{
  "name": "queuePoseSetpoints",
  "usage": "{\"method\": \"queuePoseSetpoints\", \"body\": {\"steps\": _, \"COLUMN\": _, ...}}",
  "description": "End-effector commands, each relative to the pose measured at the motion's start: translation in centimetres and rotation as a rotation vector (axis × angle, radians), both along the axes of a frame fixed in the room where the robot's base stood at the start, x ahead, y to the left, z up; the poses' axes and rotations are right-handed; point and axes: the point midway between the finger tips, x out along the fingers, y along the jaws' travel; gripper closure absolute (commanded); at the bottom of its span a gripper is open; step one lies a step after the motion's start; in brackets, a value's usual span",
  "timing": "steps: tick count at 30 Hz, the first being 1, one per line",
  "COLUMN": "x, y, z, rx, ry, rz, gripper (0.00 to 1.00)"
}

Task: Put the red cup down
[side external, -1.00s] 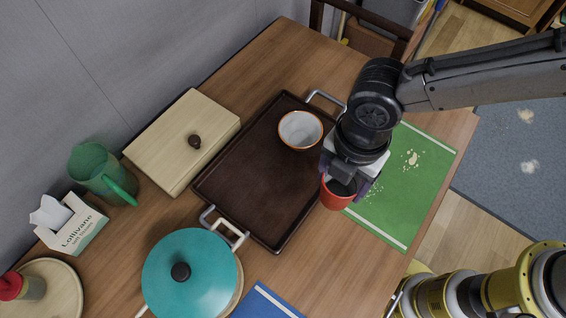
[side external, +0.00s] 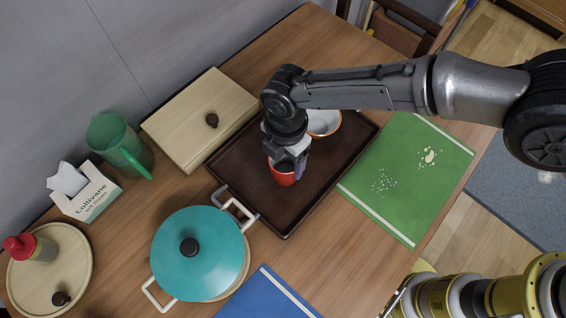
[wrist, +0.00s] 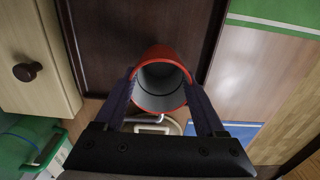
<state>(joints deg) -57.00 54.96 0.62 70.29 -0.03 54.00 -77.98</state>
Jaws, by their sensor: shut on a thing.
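My gripper (side external: 288,158) is shut on the red cup (side external: 282,176), which is over the brown tray (side external: 249,198) in the side external view. In the wrist view the cup (wrist: 161,54) is between my two fingers (wrist: 160,92), and its grey inside shows empty. I cannot tell whether its base touches the tray. A white bowl with an orange rim (side external: 326,122) sits on the tray behind my arm, partly hidden by it.
A wooden box (side external: 198,117) stands left of the tray. A teal lidded pot (side external: 198,260) stands at the tray's near end, by its handle. A green mat (side external: 413,165) lies to the right. The tray's near part is clear.

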Motion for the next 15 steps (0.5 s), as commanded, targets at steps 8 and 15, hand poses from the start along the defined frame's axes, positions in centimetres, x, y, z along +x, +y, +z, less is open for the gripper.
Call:
{"method": "queuePoseSetpoints", "body": {"steps": 8, "x": 0.2, "y": 0.4, "z": -2.7, "rx": -0.004, "ry": 0.003, "rz": 0.0, "gripper": 0.82}}
{"method": "queuePoseSetpoints", "body": {"steps": 15, "x": 0.3, "y": 0.5, "z": -3.7, "rx": 0.0, "ry": 0.0, "rz": 0.0, "gripper": 0.82}}
